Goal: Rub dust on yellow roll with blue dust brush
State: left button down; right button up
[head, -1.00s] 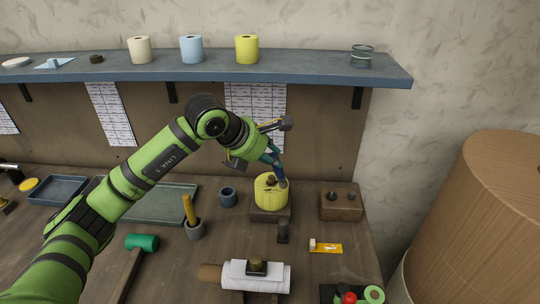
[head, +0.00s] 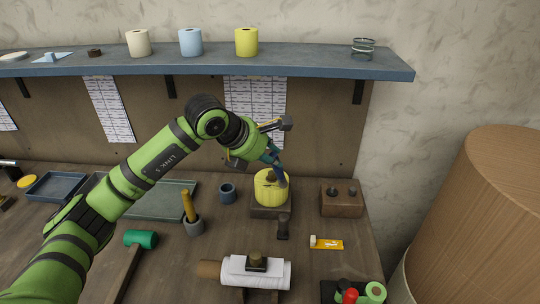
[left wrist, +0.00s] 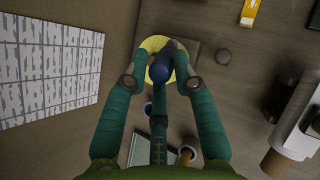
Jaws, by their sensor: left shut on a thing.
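A yellow roll (head: 270,190) stands upright on a small dark wooden block (head: 268,212) on the workbench. My left gripper (head: 273,163) is just above the roll's top right side. It is shut on the blue dust brush (head: 283,181), which points down against the roll's right side; the exact contact is hard to make out. In the left wrist view the brush (left wrist: 161,68) sits between the teal fingers (left wrist: 163,60), over the yellow roll (left wrist: 183,66). The bristles are hidden there. My right gripper is not in view.
A wooden block with dark knobs (head: 341,203) stands right of the roll and a small blue cup (head: 227,194) left of it. A grey pot (head: 194,228) holds a yellow handle. A shelf (head: 320,69) with several rolls hangs above. A white roll (head: 240,270) lies in front.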

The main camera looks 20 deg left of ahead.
pick_arm(q)
jog(key=shift+a, duration=0.15)
jog(key=shift+s+a+b, duration=0.9)
jog(key=shift+a+b, duration=0.7)
jog(key=shift+a, duration=1.5)
jog(key=shift+w+d+p, duration=0.1)
jog(key=shift+w+d, duration=0.2)
jog(key=shift+d, duration=0.8)
jog(key=shift+w+d+p, duration=0.15)
jog(key=shift+w+d, duration=0.2)
jog(key=shift+d, duration=0.8)
jog(key=shift+w+d+p, duration=0.1)
jog(key=shift+w+d, duration=0.2)
jog(key=shift+d, duration=0.8)
jog(key=shift+a+r, duration=0.1)
